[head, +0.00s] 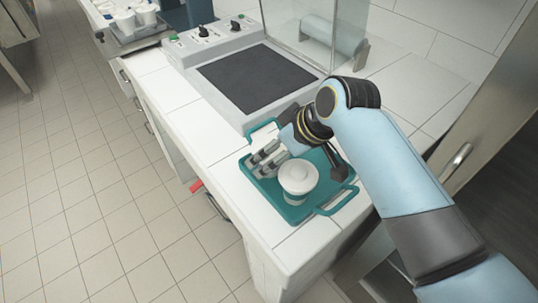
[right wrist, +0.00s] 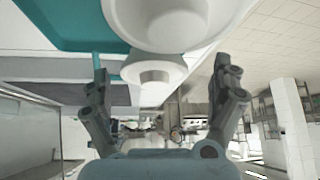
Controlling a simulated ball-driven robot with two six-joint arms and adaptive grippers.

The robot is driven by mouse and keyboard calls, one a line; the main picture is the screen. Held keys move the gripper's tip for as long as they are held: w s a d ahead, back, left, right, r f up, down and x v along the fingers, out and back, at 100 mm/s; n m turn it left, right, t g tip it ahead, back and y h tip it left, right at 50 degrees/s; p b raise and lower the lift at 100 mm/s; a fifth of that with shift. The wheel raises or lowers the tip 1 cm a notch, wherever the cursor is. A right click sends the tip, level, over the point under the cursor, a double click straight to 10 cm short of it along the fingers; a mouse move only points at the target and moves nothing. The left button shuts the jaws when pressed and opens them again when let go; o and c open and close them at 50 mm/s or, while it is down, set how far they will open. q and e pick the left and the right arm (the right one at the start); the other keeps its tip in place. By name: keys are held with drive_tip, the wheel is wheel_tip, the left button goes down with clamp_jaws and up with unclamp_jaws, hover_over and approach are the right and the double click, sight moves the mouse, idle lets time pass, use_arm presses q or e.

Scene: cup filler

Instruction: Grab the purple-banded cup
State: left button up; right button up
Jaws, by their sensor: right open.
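A white cup (head: 298,182) with a round top stands on the teal tray (head: 322,203) in the head view. No purple band can be made out on it. My right gripper (head: 262,160) is over the tray, just left of and behind this cup, with its fingers pointing left. In the right wrist view my right gripper (right wrist: 165,100) is open, its two fingers wide apart. A large white round body (right wrist: 165,20) fills the top there, and a smaller white round form (right wrist: 153,75) shows below it, partly between the fingers. No purple shows on either. My left gripper is out of view.
A grey machine with a dark plate (head: 257,78) and knobs stands behind the tray. A clear panel (head: 300,30) rises at its back right. Several white cups (head: 125,22) stand on a tray at the far left. The white counter edge lies left of the teal tray.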

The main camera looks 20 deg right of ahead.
drive_tip(key=x, duration=0.3)
drive_tip(key=shift+w+d+f, duration=0.25)
drive_tip(key=shift+w+f, duration=0.05)
drive_tip(key=shift+f, duration=0.05)
drive_tip(key=shift+w+a+f, duration=0.15)
drive_tip(key=shift+w+f, duration=0.1)
drive_tip(key=shift+f, duration=0.2)
drive_tip(key=shift+s, duration=0.1)
drive_tip(key=c, duration=1.3)
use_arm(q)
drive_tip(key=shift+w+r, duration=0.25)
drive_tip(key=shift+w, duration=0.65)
use_arm(e)
drive_tip(key=shift+c, duration=0.5)
